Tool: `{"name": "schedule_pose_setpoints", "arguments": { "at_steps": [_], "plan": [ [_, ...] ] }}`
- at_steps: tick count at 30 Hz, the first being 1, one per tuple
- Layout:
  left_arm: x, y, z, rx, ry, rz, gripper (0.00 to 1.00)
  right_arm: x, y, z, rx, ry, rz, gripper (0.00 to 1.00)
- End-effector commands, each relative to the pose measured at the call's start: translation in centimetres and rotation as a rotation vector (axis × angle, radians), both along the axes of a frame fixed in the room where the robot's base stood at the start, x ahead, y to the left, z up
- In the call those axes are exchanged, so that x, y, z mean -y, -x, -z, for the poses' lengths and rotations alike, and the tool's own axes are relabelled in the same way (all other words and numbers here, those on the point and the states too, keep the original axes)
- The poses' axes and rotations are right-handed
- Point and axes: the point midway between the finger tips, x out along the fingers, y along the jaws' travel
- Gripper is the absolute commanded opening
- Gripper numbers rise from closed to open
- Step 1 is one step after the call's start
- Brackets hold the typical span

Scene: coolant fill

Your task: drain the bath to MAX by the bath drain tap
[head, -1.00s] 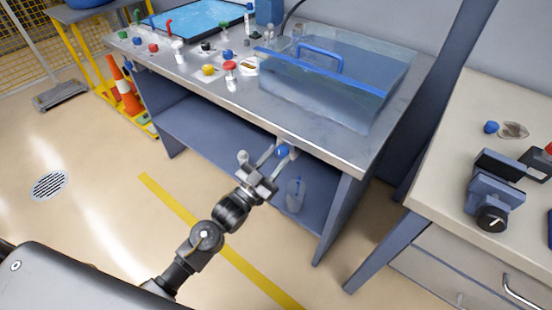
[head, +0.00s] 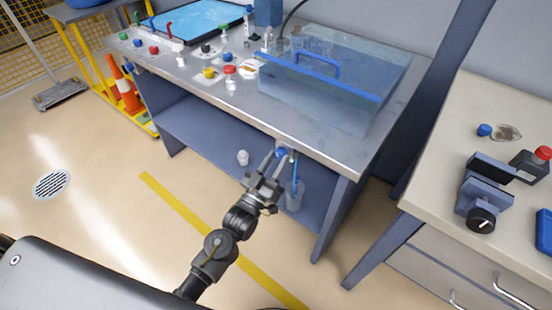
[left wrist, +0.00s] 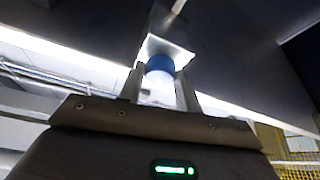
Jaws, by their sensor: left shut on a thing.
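The bath (head: 330,95) is a clear tank of bluish liquid on the bench, with a blue bar and handle across its top. I cannot make out a MAX mark. The bath drain tap (head: 282,152) has a blue knob under the bench's front edge; it also shows in the left wrist view (left wrist: 160,66). My left gripper (head: 277,163) is shut on this knob, one finger on each side. A thin blue stream (head: 295,172) runs down beside the gripper into a clear container (head: 294,196) on the lower shelf. My right gripper is not in view.
A small white item (head: 243,157) stands on the lower shelf left of my gripper. The bench top (head: 190,72) carries several coloured knobs and a blue-screened panel (head: 200,20). A side table (head: 440,180) with instruments stands at right. The floor in front is clear.

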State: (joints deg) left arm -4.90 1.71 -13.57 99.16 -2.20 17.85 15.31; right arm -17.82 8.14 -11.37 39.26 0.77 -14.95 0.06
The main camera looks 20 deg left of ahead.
Motion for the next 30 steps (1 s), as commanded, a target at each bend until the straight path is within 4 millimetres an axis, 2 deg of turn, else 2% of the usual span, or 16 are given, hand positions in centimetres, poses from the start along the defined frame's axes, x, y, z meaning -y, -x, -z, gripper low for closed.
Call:
{"name": "schedule_pose_setpoints", "arguments": {
  "at_steps": [9, 21, 22, 26, 30],
  "plan": [
    [0.09, 0.06, -0.05, -0.032, 0.080, 0.001, 0.11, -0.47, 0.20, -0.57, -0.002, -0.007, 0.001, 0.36],
    [0.10, 0.06, 0.00, -0.034, 0.085, 0.001, 0.11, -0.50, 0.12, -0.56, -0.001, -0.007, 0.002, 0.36],
    [0.10, 0.06, 0.00, -0.034, 0.085, 0.001, 0.36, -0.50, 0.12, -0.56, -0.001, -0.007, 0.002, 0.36],
    [0.09, 0.06, 0.00, -0.034, 0.085, 0.001, 0.53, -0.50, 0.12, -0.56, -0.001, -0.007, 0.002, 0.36],
    [0.08, 0.05, 0.00, -0.033, 0.084, 0.001, 0.56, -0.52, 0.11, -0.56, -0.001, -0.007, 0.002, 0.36]
  ]
}}
